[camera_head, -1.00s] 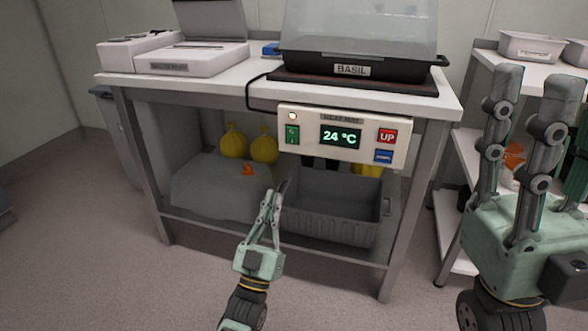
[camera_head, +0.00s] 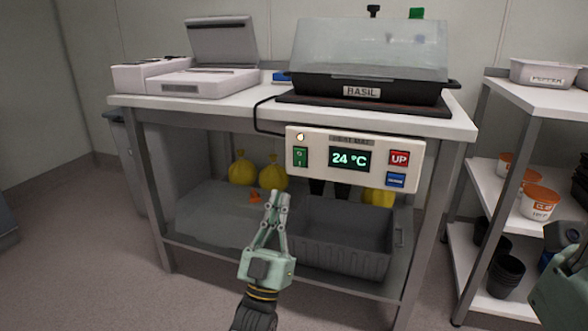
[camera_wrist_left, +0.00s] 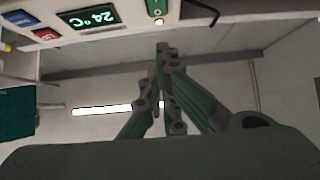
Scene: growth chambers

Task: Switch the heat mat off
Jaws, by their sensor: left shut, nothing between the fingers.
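The heat mat's control box (camera_head: 320,180) hangs on the front of the table. It carries a green rocker switch (camera_head: 300,156), a small glowing lamp (camera_head: 300,137), a display (camera_head: 350,159) reading 24 °C, a red UP button (camera_head: 399,158) and a blue button (camera_head: 396,180). The dark heat mat (camera_head: 290,97) lies under the basil tray (camera_head: 361,92). My left gripper (camera_head: 279,196) is shut and empty, its tips below and left of the switch, apart from the box. In the left wrist view the switch (camera_wrist_left: 157,7) shows above the fingertips. My right gripper's body (camera_head: 562,290) shows at the right edge; its fingers are hidden.
A black cable (camera_head: 255,117) loops from the table to the box. A grey crate (camera_head: 340,235) and yellow bags (camera_head: 272,177) sit on the lower shelf. A rack (camera_head: 530,95) with pots stands at right. The floor at left is clear.

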